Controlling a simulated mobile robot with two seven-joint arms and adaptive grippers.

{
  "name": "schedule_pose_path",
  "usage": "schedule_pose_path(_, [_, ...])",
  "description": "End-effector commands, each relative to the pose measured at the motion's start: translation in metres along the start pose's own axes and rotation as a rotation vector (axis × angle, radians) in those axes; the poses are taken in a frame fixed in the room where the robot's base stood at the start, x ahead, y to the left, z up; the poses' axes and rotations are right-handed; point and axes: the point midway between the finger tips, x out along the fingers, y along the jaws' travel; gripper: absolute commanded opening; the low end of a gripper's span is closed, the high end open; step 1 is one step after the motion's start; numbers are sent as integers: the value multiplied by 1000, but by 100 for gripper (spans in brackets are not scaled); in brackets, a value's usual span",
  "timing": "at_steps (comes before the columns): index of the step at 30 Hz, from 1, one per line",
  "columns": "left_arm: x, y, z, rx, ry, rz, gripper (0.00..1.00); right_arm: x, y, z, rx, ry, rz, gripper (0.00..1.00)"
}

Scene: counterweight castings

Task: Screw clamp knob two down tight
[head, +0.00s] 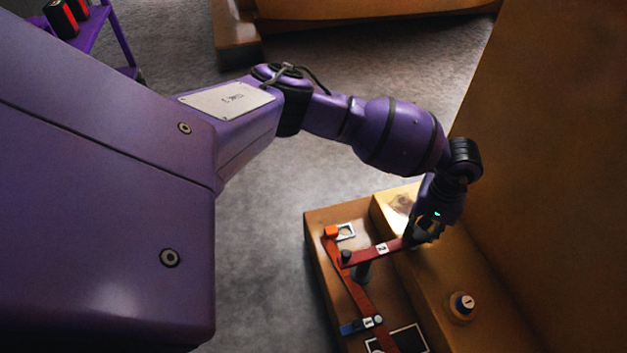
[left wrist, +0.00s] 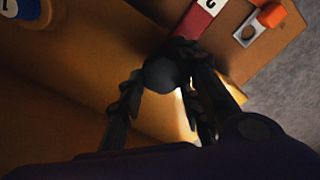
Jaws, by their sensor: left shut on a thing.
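My left gripper (head: 424,231) is at the right end of a red clamp bar (head: 372,252) with a white label reading 2. In the left wrist view, the gripper (left wrist: 163,82) is shut on a dark round knob (left wrist: 160,74), with fingers on both sides of it. The knob appears to be clamp knob two, though its number does not show. The red bar (left wrist: 198,20) runs up from beside the knob there. In the head view the fingers hide the knob. How far down it is screwed cannot be told. My right gripper is in neither view.
A blue-ringed knob with label 1 (head: 464,302) stands on the tan casting (head: 440,275). An orange block (head: 331,232), a pale square plate with an opening (head: 346,231) and a blue piece (head: 355,326) are left of it. A tall brown wall (head: 550,150) rises to the right.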

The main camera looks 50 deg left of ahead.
Motion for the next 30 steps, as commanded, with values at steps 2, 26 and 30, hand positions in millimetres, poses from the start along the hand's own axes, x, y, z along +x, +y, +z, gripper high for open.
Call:
schedule_pose_path(2, [-7,6,-4,5,10,14,6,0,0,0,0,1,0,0])
schedule_pose_path(26, [-7,3,-3,5,6,6,48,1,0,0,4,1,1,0])
schedule_pose_path(30, [-23,2,-3,5,7,6,48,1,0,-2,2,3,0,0])
